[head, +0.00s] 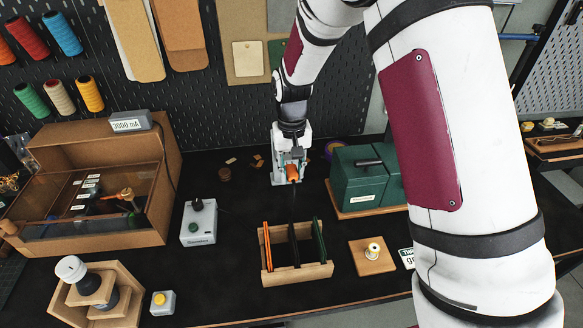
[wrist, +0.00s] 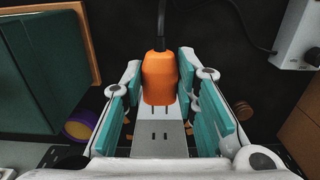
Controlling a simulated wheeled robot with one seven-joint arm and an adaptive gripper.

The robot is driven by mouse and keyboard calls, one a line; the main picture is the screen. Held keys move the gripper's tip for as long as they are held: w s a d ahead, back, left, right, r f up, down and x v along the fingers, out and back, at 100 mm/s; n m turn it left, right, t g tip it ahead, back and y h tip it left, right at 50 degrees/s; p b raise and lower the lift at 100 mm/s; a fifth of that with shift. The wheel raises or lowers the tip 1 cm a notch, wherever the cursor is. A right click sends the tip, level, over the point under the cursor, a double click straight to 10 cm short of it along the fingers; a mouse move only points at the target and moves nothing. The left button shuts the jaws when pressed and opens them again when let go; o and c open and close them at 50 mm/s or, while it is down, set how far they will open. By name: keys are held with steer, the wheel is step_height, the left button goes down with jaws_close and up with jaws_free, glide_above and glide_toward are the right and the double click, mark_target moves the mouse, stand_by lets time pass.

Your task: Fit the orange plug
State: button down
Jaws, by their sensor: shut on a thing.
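The orange plug (wrist: 159,79) sits between the teal finger pads of my gripper (wrist: 158,95) in the wrist view. Its black cable runs off the upper end, and its two metal prongs show at the lower end. Below the prongs is a grey plate (wrist: 161,145) with two dark slots. The prongs look outside the slots; I cannot tell the gap or whether that plate is a socket. In the head view my gripper (head: 291,176) is shut on the plug (head: 291,172) over the rear middle of the table, partly hiding it.
A green metal box (head: 366,180) stands close right of my gripper. A grey box with a black knob (head: 199,226) is to the left. A wooden rack (head: 300,273) with upright strips stands in front. A purple roll (head: 334,147) lies behind.

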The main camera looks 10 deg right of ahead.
mark_target(290, 164)
stand_by(0.3)
steer(key=shift+w+b, duration=1.05)
steer(key=shift+w, duration=0.6)
steer(key=shift+w, duration=0.2)
steer(key=shift+w+d+b, duration=0.1)
steer(key=shift+w+b, duration=0.25)
steer(key=shift+b, duration=0.05)
steer(key=shift+w+b, duration=0.5)
steer(key=shift+w, duration=0.3)
steer(key=c, duration=1.2)
jaws_free()
steer(key=shift+r, duration=0.15)
step_height(290, 164, up, 12)
steer(key=shift+f, duration=0.1)
